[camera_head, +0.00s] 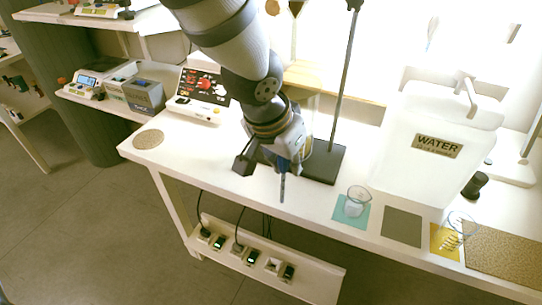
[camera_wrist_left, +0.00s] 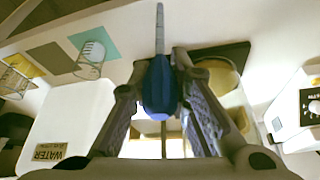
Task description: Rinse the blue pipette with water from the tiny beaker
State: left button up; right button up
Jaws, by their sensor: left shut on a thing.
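My left gripper (camera_head: 285,166) is shut on the blue pipette (camera_head: 282,188), holding it over the front part of the table, tip down. In the left wrist view the pipette's blue bulb (camera_wrist_left: 160,88) sits between the fingers, and its pale stem points away from them. A small clear beaker (camera_head: 356,200) stands on a teal mat (camera_head: 342,215), to the right of the gripper and apart from it. It also shows in the wrist view (camera_wrist_left: 91,54). Another clear beaker (camera_head: 460,228) is on a yellow mat (camera_head: 440,247). I cannot tell which is the tiny beaker.
A large white WATER container (camera_head: 408,150) stands behind the mats. A grey mat (camera_head: 402,227) lies bare between the beakers. A dark stand base (camera_head: 325,165) with a tall rod is just behind the gripper. A round cork mat (camera_head: 148,139) lies left; the table between is clear.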

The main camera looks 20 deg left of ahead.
pick_arm(q)
jog(key=w+d+r+m+g+h, duration=0.1)
jog(key=w+d+r+m+g, duration=0.1)
jog(key=d+m, duration=0.5)
jog(key=w+d+r+m+g+h+b, duration=0.1)
jog(key=w+d+r+m+g+h, duration=0.1)
jog(key=d+r+m, duration=0.3)
jog(key=w+d+m, duration=0.1)
jog(key=d+m, duration=0.2)
jog(key=shift+w+d, duration=0.15)
pick_arm(e)
jog(key=shift+s+f+g, duration=0.4)
jog(key=shift+s+f, duration=0.6)
jog(key=shift+s, duration=0.1)
pick_arm(q)
jog(key=shift+r, duration=0.15)
notch_tip(320, 180, down, 10)
jog(key=b, duration=0.1)
pick_arm(e)
jog(key=shift+s+f+g, duration=0.3)
jog(key=shift+s+f, duration=0.25)
pick_arm(q)
jog(key=shift+o, duration=0.4)
